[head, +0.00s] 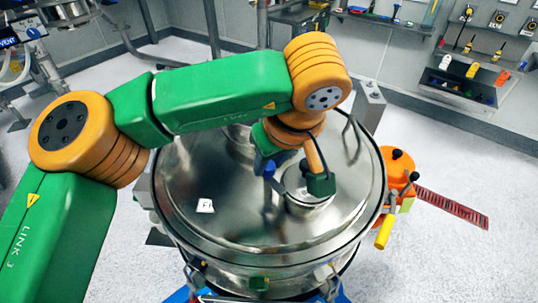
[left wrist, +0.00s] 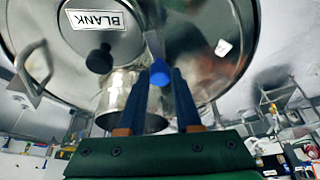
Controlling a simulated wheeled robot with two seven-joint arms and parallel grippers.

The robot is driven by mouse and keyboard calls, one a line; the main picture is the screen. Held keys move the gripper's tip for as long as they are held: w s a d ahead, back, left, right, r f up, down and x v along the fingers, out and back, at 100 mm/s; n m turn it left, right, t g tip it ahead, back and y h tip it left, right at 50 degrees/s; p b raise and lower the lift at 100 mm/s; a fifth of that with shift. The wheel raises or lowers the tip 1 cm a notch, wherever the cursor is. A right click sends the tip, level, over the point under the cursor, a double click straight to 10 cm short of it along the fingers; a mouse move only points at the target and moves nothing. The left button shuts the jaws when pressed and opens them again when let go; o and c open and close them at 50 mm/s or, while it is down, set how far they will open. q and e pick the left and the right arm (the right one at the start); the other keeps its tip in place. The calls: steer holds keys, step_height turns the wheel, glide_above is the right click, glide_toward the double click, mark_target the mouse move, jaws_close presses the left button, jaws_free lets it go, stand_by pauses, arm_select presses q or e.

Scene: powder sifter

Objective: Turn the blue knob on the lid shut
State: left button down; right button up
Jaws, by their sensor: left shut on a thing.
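The round metal lid (head: 240,225) covers the sifter drum. The blue knob (head: 269,169) stands on the lid, left of a small raised metal port. My left gripper (head: 268,164) reaches down over the lid at the knob, and its fingers are partly hidden by my own wrist. In the left wrist view, my left gripper (left wrist: 159,92) has its two dark fingers on either side of the blue knob (left wrist: 159,74), closed on it. The knob's stem runs up toward the lid in that view. My right gripper is not in view.
A metal port (left wrist: 125,98) and a plate marked BLANK (left wrist: 100,18) are beside the knob. An orange device (head: 397,165) with a yellow handle (head: 384,233) stands right of the drum. Wall shelves (head: 465,85) hold tools at the upper right.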

arm_select(q)
steer(key=n+p, duration=0.1)
steer(key=n, duration=0.1)
steer(key=n+g+y+p, duration=0.1)
steer(key=n, duration=0.1)
steer(key=shift+w+d+r+n, duration=0.1)
steer(key=shift+r+n, duration=0.05)
steer(key=shift+n, duration=0.15)
steer(key=shift+n+g+y+p, duration=0.4)
steer(key=shift+n+g+p, duration=0.1)
steer(key=shift+n, duration=0.7)
steer(key=shift+w+n+g, duration=0.1)
steer(key=shift+n+g, duration=0.3)
steer(key=shift+n, duration=0.9)
steer(key=c, duration=0.6)
jaws_free()
